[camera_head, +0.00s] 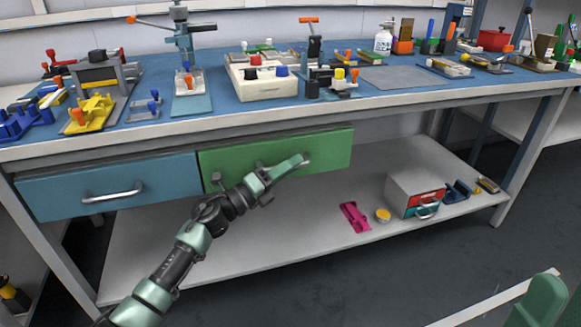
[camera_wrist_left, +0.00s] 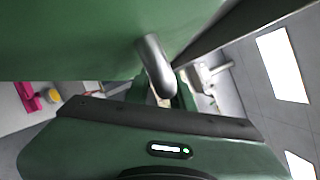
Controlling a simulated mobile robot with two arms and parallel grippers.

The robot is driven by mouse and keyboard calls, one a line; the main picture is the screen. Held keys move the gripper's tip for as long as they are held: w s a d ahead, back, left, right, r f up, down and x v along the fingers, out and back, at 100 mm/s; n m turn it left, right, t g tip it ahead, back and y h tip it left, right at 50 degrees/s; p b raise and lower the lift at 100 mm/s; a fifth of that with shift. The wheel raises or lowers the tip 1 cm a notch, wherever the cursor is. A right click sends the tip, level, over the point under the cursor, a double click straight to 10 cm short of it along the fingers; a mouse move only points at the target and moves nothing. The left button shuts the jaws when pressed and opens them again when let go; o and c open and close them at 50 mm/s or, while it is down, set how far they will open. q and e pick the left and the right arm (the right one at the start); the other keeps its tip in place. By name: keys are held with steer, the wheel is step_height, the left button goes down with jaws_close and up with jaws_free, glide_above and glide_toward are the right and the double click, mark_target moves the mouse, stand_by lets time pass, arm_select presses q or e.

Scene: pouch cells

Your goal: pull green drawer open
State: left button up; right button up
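The green drawer (camera_head: 330,148) is shut under the bench top, right of the blue drawer. Its metal handle (camera_head: 305,160) shows at its right end; the rest is mostly hidden behind my left gripper (camera_head: 272,172). My left gripper is at the handle, in front of the drawer face. In the left wrist view the green drawer face (camera_wrist_left: 70,40) fills the top, and the silver handle (camera_wrist_left: 155,65) sits close in front of the fingers (camera_wrist_left: 163,92). I cannot tell whether the fingers are shut on it. My right gripper is not in view.
The blue drawer (camera_head: 60,190) is shut at the left. The lower shelf (camera_head: 270,235) holds a small drawer box (camera_head: 412,190), a magenta part (camera_head: 354,216) and a yellow round piece (camera_head: 383,215). The bench top (camera_head: 215,110) carries several tools and fixtures. The floor in front looks clear.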

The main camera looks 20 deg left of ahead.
arm_select(q)
steer(key=shift+c, duration=0.2)
jaws_close()
stand_by(1.1)
